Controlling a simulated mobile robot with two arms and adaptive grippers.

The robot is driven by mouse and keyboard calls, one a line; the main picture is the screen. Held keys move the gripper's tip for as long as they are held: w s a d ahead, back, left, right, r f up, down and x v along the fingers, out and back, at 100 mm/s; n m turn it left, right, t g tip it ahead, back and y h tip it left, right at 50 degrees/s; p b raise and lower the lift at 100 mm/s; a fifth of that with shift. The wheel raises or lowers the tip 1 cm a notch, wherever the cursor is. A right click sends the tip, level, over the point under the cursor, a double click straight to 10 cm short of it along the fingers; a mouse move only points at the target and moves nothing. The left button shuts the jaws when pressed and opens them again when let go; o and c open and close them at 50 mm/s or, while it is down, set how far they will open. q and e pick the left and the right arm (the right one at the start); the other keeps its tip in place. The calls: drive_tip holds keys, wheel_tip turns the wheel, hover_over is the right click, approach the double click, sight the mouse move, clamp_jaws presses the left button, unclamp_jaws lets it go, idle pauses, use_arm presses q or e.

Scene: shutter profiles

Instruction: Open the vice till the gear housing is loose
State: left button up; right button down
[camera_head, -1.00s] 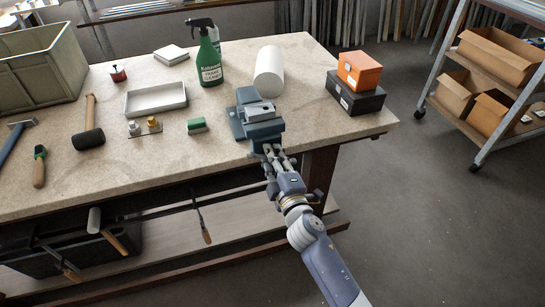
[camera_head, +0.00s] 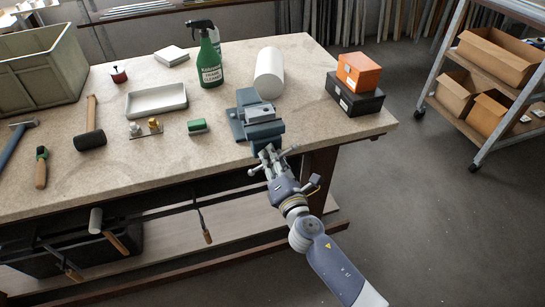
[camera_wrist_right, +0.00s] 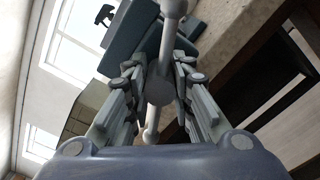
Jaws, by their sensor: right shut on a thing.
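The blue-grey vice (camera_head: 243,130) is fixed at the front edge of the bench. The light grey gear housing (camera_head: 260,113) sits between its jaws; I cannot tell whether there is a gap. My right gripper (camera_head: 271,158) is in front of the vice, shut on the vice handle (camera_head: 291,150). In the right wrist view, the fingers (camera_wrist_right: 160,95) lie on both sides of the handle's round hub, and the handle bar (camera_wrist_right: 152,124) runs across between them. The vice body (camera_wrist_right: 130,38) shows behind. My left gripper is not in view.
A spray bottle (camera_head: 209,62), white roll (camera_head: 269,70), green-topped brush (camera_head: 197,126) and grey tray (camera_head: 156,100) stand around the vice. Orange (camera_head: 359,71) and black boxes (camera_head: 355,97) are at the right. The floor (camera_head: 420,220) right of the bench is clear.

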drive_tip(key=n, duration=0.2)
drive_tip(key=n+p, duration=0.1)
drive_tip(key=n, duration=0.3)
drive_tip(key=shift+w+r+p, duration=0.1)
drive_tip(key=shift+r+p, duration=0.15)
drive_tip(key=shift+p, duration=0.1)
drive_tip(key=shift+n, duration=0.3)
drive_tip(key=c, duration=1.4)
unclamp_jaws()
drive_tip(key=shift+w, duration=0.1)
drive_tip(key=shift+o, duration=0.2)
drive_tip(key=shift+f, duration=0.15)
drive_tip(key=shift+s, duration=0.35)
drive_tip(key=v, duration=1.1)
drive_tip(key=shift+s, duration=0.15)
drive_tip(key=shift+d, duration=0.15)
